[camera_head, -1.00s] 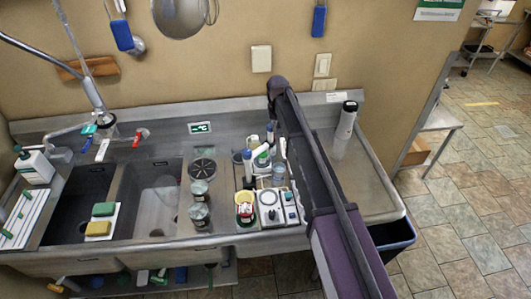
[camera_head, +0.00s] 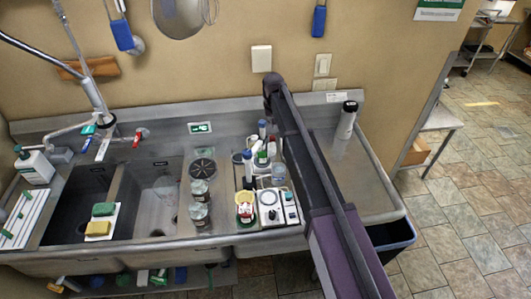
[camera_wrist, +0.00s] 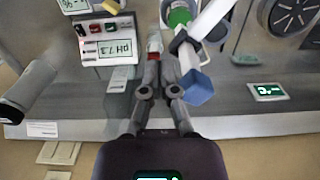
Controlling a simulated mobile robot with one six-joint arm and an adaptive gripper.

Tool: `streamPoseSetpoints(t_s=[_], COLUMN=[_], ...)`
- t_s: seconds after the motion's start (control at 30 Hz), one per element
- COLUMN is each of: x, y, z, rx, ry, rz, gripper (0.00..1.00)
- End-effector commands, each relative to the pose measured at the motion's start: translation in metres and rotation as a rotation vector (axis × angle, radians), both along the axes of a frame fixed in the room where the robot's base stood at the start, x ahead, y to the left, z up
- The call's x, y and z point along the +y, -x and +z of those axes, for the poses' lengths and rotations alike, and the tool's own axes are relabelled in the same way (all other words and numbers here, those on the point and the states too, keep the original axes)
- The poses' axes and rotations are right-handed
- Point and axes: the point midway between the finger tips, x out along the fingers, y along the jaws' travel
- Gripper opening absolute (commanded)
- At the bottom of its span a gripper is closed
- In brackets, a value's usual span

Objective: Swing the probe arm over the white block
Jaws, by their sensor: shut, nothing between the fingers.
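My gripper (camera_wrist: 156,62) shows in the wrist view with its fingers close together and empty. A red-and-white piece (camera_wrist: 155,42) is just beyond the fingertips. A pale bar with a blue end (camera_wrist: 200,88) slants to the right of the fingers; it looks like the probe arm, but I cannot be sure. In the head view a blue-topped upright (camera_head: 262,128) stands in the same cluster. The meter (camera_wrist: 108,42) with a pH display is up and left of the fingers. I cannot clearly single out the white block. In the head view my arm hides the gripper.
A white unit with knobs (camera_head: 269,213) and a red-and-white tub (camera_head: 245,207) stand at the front of the counter. Jars (camera_head: 200,190) stand to their left, by the sink basin (camera_head: 155,195). A dark-topped cylinder (camera_head: 345,125) stands at right, with bare counter (camera_head: 365,185) in front.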

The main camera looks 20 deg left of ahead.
Motion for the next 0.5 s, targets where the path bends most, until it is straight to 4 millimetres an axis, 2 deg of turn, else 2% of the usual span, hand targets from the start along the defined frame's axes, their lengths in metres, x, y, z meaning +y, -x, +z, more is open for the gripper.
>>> streamPoseSetpoints(t_s=[0.5], x=[-0.0089], y=[0.0031], z=[0.0], rx=[0.0], ry=[0.0], rz=[0.0], gripper=[0.0])
